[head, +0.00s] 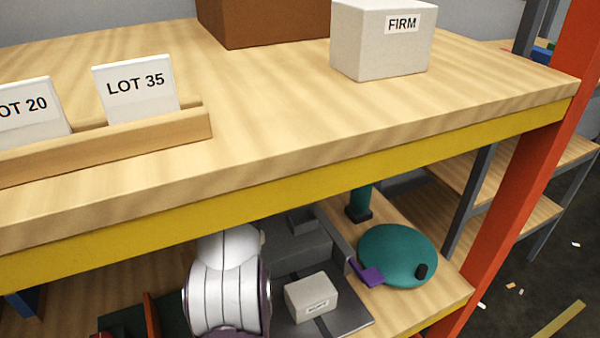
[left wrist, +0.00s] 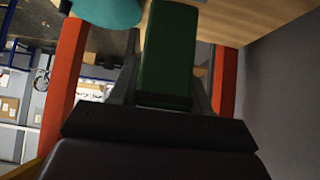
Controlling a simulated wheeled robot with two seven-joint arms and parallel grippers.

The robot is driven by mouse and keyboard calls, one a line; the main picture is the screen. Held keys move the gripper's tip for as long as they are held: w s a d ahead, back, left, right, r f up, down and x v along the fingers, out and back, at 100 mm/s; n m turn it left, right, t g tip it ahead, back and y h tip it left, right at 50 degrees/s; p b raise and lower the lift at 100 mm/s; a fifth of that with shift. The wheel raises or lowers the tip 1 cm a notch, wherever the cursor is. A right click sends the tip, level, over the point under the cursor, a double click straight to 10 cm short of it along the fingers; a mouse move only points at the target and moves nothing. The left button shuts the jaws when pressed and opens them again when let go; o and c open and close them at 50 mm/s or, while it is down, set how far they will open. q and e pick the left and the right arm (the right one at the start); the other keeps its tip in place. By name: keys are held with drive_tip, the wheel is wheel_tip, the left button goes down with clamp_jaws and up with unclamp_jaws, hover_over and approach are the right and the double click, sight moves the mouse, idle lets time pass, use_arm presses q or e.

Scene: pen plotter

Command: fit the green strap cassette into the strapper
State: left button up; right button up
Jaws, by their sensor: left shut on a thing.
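In the left wrist view my left gripper (left wrist: 165,92) is shut on a dark green block (left wrist: 168,50), the green strap cassette. The cassette stands out lengthwise between the two grey fingers, and its far end reaches the top edge of the picture. In the head view a white arm of mine reaches down at the lower shelf, and the gripper and cassette cannot be made out there. The grey machine (head: 345,322) on the lower shelf looks like the strapper. A small labelled white box (head: 311,297) sits on it. Its cassette opening cannot be made out. My right gripper is not in view.
A teal disc (head: 398,254) lies right of the machine, beside a purple tab (head: 368,276) and a dark teal post (head: 359,204). The upper shelf (head: 290,120), with its yellow front beam (head: 300,190), overhangs the machine. An orange upright (head: 535,170) stands at right.

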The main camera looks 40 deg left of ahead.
use_arm(q)
drive_tip(key=shift+s+d+r, duration=0.1)
drive_tip(key=shift+d+r, duration=0.1)
drive_tip(key=shift+s+a+r+p, duration=0.1)
drive_tip(key=shift+s+a+p, duration=0.05)
drive_tip(key=shift+p, duration=0.2)
wheel_tip(320, 180, down, 6)
drive_tip(key=b, duration=0.6)
drive_tip(key=shift+f+b, duration=2.15)
drive_tip(key=shift+f, duration=0.2)
idle(0.6)
drive_tip(key=o, duration=1.3)
drive_tip(key=shift+s+r, duration=0.1)
drive_tip(key=shift+c, duration=0.2)
